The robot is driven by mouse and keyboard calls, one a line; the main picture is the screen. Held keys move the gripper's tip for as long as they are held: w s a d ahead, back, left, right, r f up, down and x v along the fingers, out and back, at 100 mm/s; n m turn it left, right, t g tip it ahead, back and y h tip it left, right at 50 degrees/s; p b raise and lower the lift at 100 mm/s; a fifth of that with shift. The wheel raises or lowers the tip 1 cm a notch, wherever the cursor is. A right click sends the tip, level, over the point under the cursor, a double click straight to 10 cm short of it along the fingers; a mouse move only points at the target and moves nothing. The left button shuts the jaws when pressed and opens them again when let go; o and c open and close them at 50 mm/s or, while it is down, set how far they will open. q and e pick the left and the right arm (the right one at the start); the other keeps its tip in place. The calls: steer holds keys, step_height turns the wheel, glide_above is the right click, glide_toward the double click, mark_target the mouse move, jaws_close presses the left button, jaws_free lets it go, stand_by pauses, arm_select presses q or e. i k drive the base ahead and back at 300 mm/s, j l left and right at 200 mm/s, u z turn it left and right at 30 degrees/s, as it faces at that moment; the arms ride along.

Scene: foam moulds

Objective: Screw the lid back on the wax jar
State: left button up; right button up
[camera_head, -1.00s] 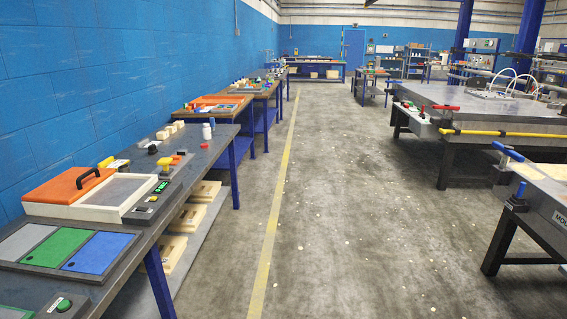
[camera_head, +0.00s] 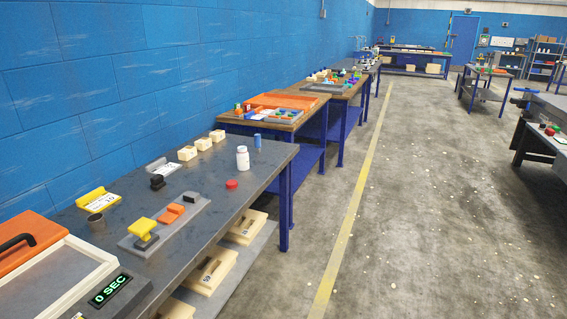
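A small white jar (camera_head: 242,158) stands upright near the far right end of the near grey workbench. A small round red piece (camera_head: 231,184), which looks like a lid, lies on the bench just in front of the jar, apart from it. A small blue cylinder (camera_head: 257,141) stands behind the jar to the right. Neither of my grippers is in view.
Open floor (camera_head: 430,210) lies to the right. Another bench (camera_head: 318,125) stands beyond.

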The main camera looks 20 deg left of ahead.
mark_target(243, 157)
steer(key=i+l+u, duration=0.1)
steer(key=i+u, duration=0.25)
steer(key=i, duration=0.25)
steer(key=i+l+u, duration=0.35)
steer(key=i, duration=0.2)
steer(key=i+l+u, duration=0.35)
steer(key=i, duration=0.2)
steer(key=i+l+u, duration=0.65)
steer(key=l+u, duration=0.15)
steer(key=l, duration=0.15)
steer(key=i+l+u, duration=0.15)
steer(key=l+u, duration=0.15)
steer(key=i+l+u, duration=0.1)
steer(key=l+u, duration=0.15)
steer(key=l, duration=0.25)
